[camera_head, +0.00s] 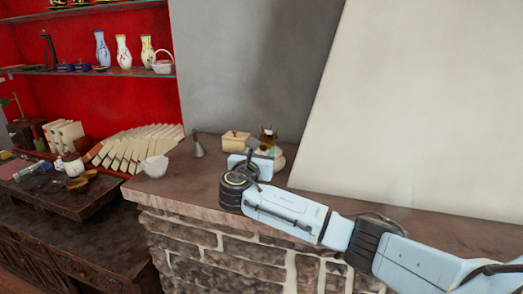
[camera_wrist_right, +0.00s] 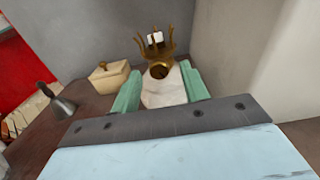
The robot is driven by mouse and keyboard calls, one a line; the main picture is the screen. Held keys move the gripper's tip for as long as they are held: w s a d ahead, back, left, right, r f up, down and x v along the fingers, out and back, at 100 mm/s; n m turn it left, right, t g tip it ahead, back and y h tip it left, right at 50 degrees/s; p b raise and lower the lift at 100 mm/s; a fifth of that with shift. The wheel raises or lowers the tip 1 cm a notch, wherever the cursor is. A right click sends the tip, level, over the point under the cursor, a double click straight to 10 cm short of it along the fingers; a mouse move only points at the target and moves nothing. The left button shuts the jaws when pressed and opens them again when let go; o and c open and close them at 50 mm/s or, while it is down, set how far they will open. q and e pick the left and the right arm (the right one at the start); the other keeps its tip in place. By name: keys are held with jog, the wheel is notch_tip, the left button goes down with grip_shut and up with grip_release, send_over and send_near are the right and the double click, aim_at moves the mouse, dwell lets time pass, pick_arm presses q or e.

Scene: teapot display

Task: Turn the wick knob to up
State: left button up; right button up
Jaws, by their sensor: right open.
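An oil lamp stands on the stone ledge. Its brass pronged burner (camera_wrist_right: 155,45) shows in the right wrist view, with a pale piece between the prongs. The burner also shows in the head view (camera_head: 268,138). Below it is a round brass part (camera_wrist_right: 159,70) above the pale lamp base (camera_wrist_right: 163,92); I cannot tell whether this part is the wick knob. My right gripper (camera_wrist_right: 161,86) is open, its two green fingers on either side of the pale base in the picture. I cannot tell whether they touch it. In the head view my right gripper (camera_head: 265,154) partly hides the lamp. My left gripper is out of view.
A cream lidded box (camera_head: 235,140), a grey bell-shaped object (camera_head: 197,147) and a white bowl (camera_head: 155,166) stand left of the lamp on the ledge (camera_head: 180,192). A large pale panel (camera_head: 420,110) rises on the right. A grey wall stands behind.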

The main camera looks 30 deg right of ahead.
jog(key=shift+w+d+f, duration=0.1)
jog(key=shift+w+d, duration=0.25)
jog(key=shift+c, duration=0.4)
grip_shut()
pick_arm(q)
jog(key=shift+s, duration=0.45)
